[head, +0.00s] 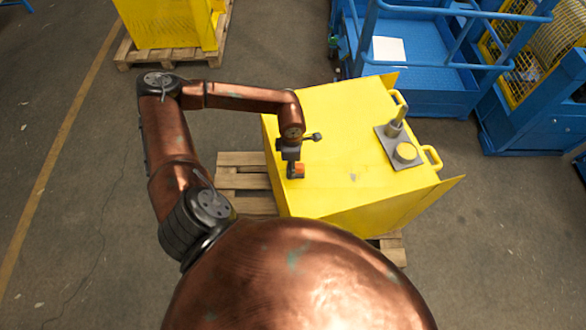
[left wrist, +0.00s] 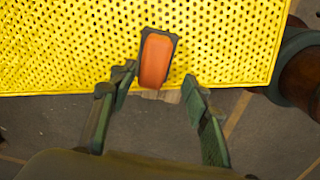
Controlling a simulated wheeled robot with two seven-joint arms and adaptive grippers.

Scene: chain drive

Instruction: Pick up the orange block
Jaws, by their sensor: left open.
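The orange block (head: 299,170) sits near the left edge of the yellow box top, partly hidden by my left gripper in the head view. In the left wrist view the orange block (left wrist: 155,60) has rounded ends and lies on a dark base close to the edge of the perforated yellow surface (left wrist: 60,50). My left gripper (head: 292,172) is over that edge, beside the block. In the left wrist view its two fingers (left wrist: 158,84) are spread apart with nothing between the tips, and the block lies just beyond them. My right gripper is not in view.
The yellow box (head: 340,120) stands on a wooden pallet (head: 240,182). Blue railed equipment (head: 440,65) stands behind. Most of the box top is clear.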

